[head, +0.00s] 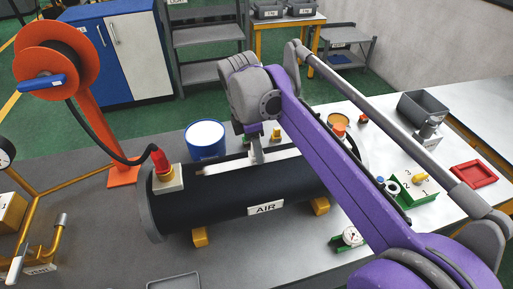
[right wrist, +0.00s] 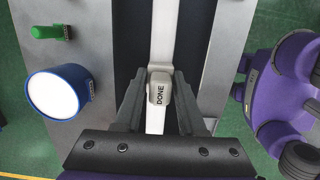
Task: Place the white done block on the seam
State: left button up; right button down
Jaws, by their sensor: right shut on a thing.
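The black cylinder (head: 240,187) labelled AIR lies on its side on the bench, with a grey flange at each end. A white strip, the seam (head: 283,154), runs along its top; it also shows in the right wrist view (right wrist: 166,35). My right gripper (head: 257,156) is over the strip, pointing down. In the right wrist view, its fingers are on either side of the white block marked DONE (right wrist: 159,88), and it is shut on it. The block lines up over the strip; I cannot tell whether it touches. My left gripper is not in view.
A blue cup (head: 205,141) with a white top stands behind the cylinder. A red-capped valve (head: 165,168) with a hose is at its left end.

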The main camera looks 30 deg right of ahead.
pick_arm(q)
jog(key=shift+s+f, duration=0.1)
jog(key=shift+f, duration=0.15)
pick_arm(e)
jog(key=shift+f, duration=0.35)
jog(key=shift+c, duration=2.1)
grip_release()
jog(key=shift+r, duration=0.1)
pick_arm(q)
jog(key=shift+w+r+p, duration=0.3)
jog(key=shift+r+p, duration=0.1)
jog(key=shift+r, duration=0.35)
pick_arm(e)
notch_tip(320, 180, up, 10)
jog(key=a, duration=0.1)
jog(key=shift+w+a+r, duration=0.2)
jog(key=shift+a+r, duration=0.05)
jog(key=shift+a, duration=0.05)
